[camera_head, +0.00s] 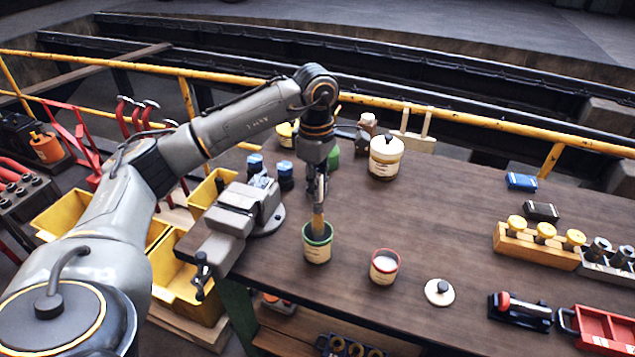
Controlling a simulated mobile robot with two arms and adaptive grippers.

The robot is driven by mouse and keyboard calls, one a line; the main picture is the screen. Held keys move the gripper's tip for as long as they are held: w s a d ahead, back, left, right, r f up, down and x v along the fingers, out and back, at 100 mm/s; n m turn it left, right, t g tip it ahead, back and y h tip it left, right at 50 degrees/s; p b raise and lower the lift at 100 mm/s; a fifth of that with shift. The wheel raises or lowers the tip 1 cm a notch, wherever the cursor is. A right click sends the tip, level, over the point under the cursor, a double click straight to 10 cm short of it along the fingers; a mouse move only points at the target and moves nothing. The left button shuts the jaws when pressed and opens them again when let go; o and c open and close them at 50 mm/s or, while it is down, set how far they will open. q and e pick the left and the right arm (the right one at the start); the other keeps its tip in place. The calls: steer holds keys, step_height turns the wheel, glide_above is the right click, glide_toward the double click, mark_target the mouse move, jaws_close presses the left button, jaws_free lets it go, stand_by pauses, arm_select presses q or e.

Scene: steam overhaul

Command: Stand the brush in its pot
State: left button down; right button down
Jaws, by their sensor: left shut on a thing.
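The brush (318,222) has a yellow-tan handle and stands roughly upright. Its lower end is inside the mouth of a cream pot with a green rim (317,254), on the brown workbench (440,220). My left gripper (318,196) points down above this pot and is shut on the upper part of the brush. The brush's bristles are hidden inside the pot, and I cannot tell whether they touch its bottom. My right gripper is not in view.
A red-rimmed pot (384,267) and a white lid (439,292) stand to the right. A grey vise (240,215) is close on the left. A lidded cream pot (385,157) stands behind. The bench middle is clear.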

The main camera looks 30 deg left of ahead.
arm_select(q)
step_height(320, 180, down, 3)
steer(key=shift+r+b, duration=0.2)
steer(key=shift+b, duration=0.55)
steer(key=shift+f+b, duration=0.45)
steer(key=shift+f, duration=0.15)
steer(key=shift+f+b, duration=0.3)
steer(key=shift+f, duration=0.1)
steer(key=c, duration=1.1)
jaws_free()
steer(key=shift+c, duration=0.2)
step_height(320, 180, up, 12)
steer(key=shift+a+r, duration=0.1)
steer(key=shift+a, duration=0.05)
